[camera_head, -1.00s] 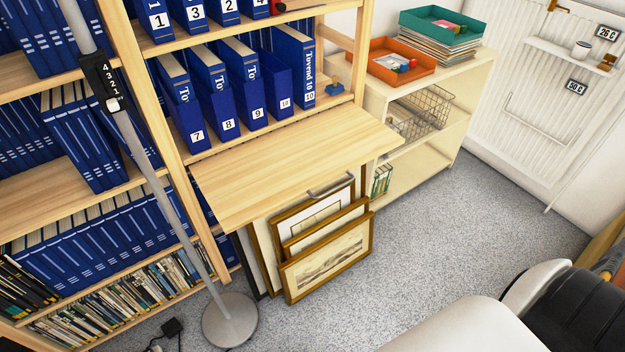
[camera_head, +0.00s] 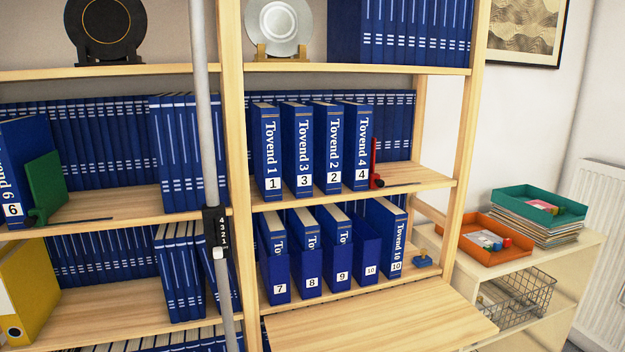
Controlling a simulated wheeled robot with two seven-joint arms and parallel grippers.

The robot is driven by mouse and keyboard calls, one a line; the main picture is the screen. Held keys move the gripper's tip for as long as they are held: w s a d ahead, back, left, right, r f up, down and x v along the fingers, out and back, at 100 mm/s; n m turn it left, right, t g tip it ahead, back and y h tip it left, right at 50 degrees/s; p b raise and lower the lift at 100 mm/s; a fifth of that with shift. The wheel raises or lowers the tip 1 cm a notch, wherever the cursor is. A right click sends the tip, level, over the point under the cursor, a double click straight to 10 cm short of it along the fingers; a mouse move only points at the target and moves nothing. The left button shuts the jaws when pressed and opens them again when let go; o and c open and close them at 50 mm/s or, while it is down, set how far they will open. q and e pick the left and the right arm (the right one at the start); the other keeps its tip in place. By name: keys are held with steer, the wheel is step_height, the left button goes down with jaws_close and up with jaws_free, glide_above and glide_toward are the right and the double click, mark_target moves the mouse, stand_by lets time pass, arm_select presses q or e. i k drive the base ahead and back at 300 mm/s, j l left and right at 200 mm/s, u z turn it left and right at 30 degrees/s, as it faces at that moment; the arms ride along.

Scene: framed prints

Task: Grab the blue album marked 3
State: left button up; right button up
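The blue album marked 3 (camera_head: 299,150) stands upright on the middle shelf of the right-hand bookcase, with "Tovend 3" on its spine. It is between the album marked 1 (camera_head: 267,150) on its left and the album marked 2 (camera_head: 329,148) on its right. The album marked 4 (camera_head: 358,146) stands to the right of 2, beside a red bookend (camera_head: 375,163). Only the front spine and part of the top of album 3 show. Neither of my grippers is in view.
Below are blue files marked 7 to 10 (camera_head: 311,262) and a fold-out wooden board (camera_head: 385,318) jutting forward. A grey pole (camera_head: 206,120) with a numbered slider stands before the bookcase, left of the albums. Trays (camera_head: 496,238) sit on a low cabinet at right.

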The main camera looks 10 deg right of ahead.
mark_target(296, 118)
steer(key=i+l+u, duration=0.15)
steer(key=l, duration=0.2)
steer(key=i+l+u, duration=0.1)
steer(key=l, duration=0.25)
steer(key=i+l+u, duration=0.15)
steer(key=l, duration=0.25)
